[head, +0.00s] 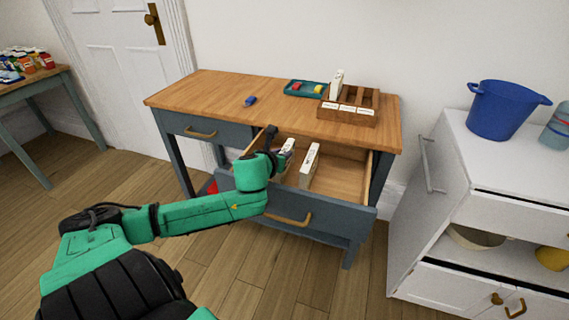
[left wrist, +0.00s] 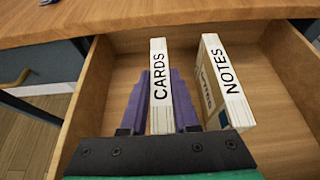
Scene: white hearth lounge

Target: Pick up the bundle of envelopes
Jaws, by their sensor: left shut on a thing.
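My left gripper (head: 279,155) reaches into the open drawer (head: 345,180) of the desk. In the left wrist view its purple fingers (left wrist: 160,95) stand on both sides of a thin white upright block marked CARDS (left wrist: 158,60), shut on it. The block also shows in the head view (head: 288,146), partly hidden by the gripper. A second upright block, marked NOTES (left wrist: 226,80), stands just right of it in the drawer; it also shows in the head view (head: 309,165). I see nothing labelled as envelopes. My right gripper is not in view.
On the desk top (head: 215,92) are a blue object (head: 250,101), a teal tray (head: 305,88) and a wooden organizer (head: 347,117) with a white upright block (head: 336,84). The drawer's right part is empty. A white cabinet (head: 420,225) with a blue bucket (head: 502,110) stands right.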

